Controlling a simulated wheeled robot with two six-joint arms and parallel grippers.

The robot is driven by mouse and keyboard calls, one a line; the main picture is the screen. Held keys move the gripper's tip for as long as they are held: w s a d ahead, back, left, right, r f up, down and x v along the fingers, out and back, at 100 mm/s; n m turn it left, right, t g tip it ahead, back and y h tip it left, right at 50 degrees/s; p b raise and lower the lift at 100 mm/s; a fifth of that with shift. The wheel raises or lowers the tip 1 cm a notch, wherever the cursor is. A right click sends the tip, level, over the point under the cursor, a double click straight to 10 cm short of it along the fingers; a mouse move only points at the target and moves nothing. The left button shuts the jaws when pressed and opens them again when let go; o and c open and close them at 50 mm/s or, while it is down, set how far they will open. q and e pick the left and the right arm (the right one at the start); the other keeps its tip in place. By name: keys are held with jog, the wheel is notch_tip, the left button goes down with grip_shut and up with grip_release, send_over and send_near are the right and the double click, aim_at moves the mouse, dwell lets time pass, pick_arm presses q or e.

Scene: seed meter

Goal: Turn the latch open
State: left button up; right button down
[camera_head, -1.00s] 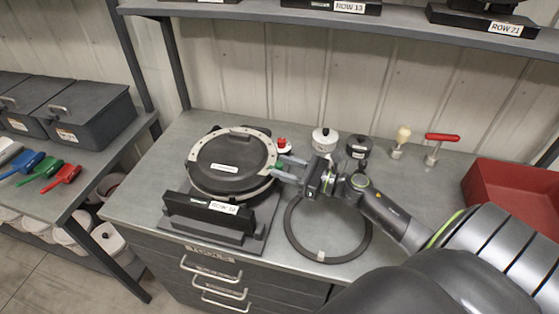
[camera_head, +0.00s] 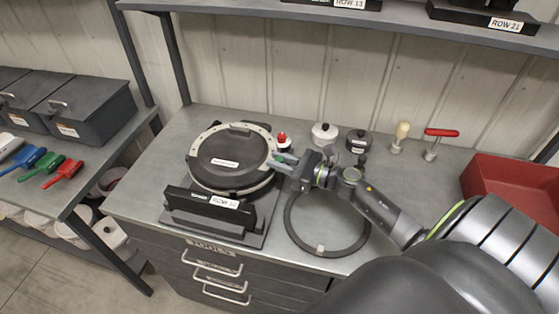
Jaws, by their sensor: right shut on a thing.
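The seed meter (camera_head: 222,165) is a round black housing with a pale grey rim, on a dark stand marked ROW 10 on the bench. The latch (camera_head: 280,160) is a small green piece at the right side of its rim, partly hidden by the fingers. My right gripper (camera_head: 283,162) reaches in from the right with its fingertips at the latch and is shut on it. My left gripper is not in view.
A black ring (camera_head: 326,240) lies flat below my right arm. A red-topped piece (camera_head: 283,140), a white pot (camera_head: 324,134) and a dark pot (camera_head: 358,142) stand behind. A red bin (camera_head: 508,190) is at right. A shelf (camera_head: 330,18) overhangs the bench.

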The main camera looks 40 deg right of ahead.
jog(key=shift+m, duration=0.3)
jog(key=m+t+h+p, duration=0.1)
jog(key=h, duration=0.2)
jog(key=m+t+h+p, duration=0.1)
jog(key=m+h, duration=0.1)
jog(key=h, duration=0.1)
jog(key=shift+a+r+m+p, duration=0.1)
jog(key=shift+r+m+p, duration=0.05)
jog(key=shift+m+p, duration=0.15)
jog(key=m+h+p, duration=0.1)
jog(key=m+h, duration=0.1)
jog(key=h, duration=0.2)
jog(key=shift+m+t, duration=0.3)
jog(key=shift+m, duration=0.1)
jog(key=m+h, duration=0.1)
jog(key=h, duration=0.1)
jog(key=m+h, duration=0.1)
jog(key=h, duration=0.1)
jog(key=shift+f+m, duration=0.2)
jog(key=shift+m, duration=0.1)
jog(key=shift+m+g+h+b, duration=0.35)
jog(key=shift+m+g+h, duration=0.5)
jog(key=shift+h, duration=0.55)
jog(key=shift+m+g+h+b, duration=0.3)
jog(key=shift+m+g+h, duration=0.55)
jog(key=shift+h, duration=0.55)
jog(key=shift+m, duration=0.3)
jog(key=c, duration=1.3)
grip_release()
